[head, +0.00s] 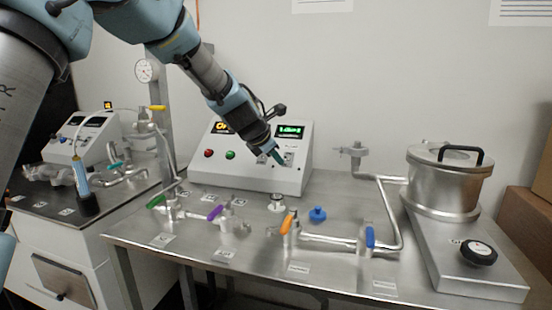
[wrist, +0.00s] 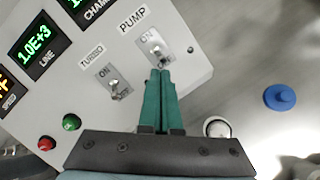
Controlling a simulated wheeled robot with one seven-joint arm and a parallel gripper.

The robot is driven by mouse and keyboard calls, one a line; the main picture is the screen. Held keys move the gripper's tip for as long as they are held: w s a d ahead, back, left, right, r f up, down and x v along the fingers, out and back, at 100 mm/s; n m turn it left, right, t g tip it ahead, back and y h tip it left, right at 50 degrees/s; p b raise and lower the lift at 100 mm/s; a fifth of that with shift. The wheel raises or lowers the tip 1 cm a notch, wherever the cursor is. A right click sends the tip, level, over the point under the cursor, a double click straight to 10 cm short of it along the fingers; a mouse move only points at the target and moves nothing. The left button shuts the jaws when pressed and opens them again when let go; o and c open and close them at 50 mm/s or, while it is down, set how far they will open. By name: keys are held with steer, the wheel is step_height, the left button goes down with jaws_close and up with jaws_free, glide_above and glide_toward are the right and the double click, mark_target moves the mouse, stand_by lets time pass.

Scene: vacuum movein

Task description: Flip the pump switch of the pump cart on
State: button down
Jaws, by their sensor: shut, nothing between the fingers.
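My gripper (head: 277,155) is shut and empty, with its green fingers pressed together. Its tips are at the lower edge of the switch labelled PUMP (wrist: 153,45) on a white control box (head: 210,172). In the wrist view, the fingertips (wrist: 160,73) overlap the lower end of this switch's plate, and they touch or nearly touch its small metal lever. The ON mark is at the plate's upper end. The lever's exact tilt is hard to tell. In the head view, the gripper partly covers the switches.
A TURBO switch (wrist: 116,87) sits beside the PUMP switch. Red (head: 208,153) and green (head: 230,155) buttons are on the same box. Pipes with coloured valve handles and a lidded metal pot (head: 445,185) stand on the steel table. Another cart with a smaller white box (head: 85,138) is at left.

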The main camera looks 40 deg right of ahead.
steer(key=shift+r+p, duration=0.2)
steer(key=shift+p, duration=0.2)
steer(key=shift+r+p, duration=0.15)
steer(key=shift+p, duration=0.65)
steer(key=shift+d+r+g+y+p, duration=0.2)
steer(key=shift+g+y+p, duration=0.35)
steer(key=shift+p, duration=1.3)
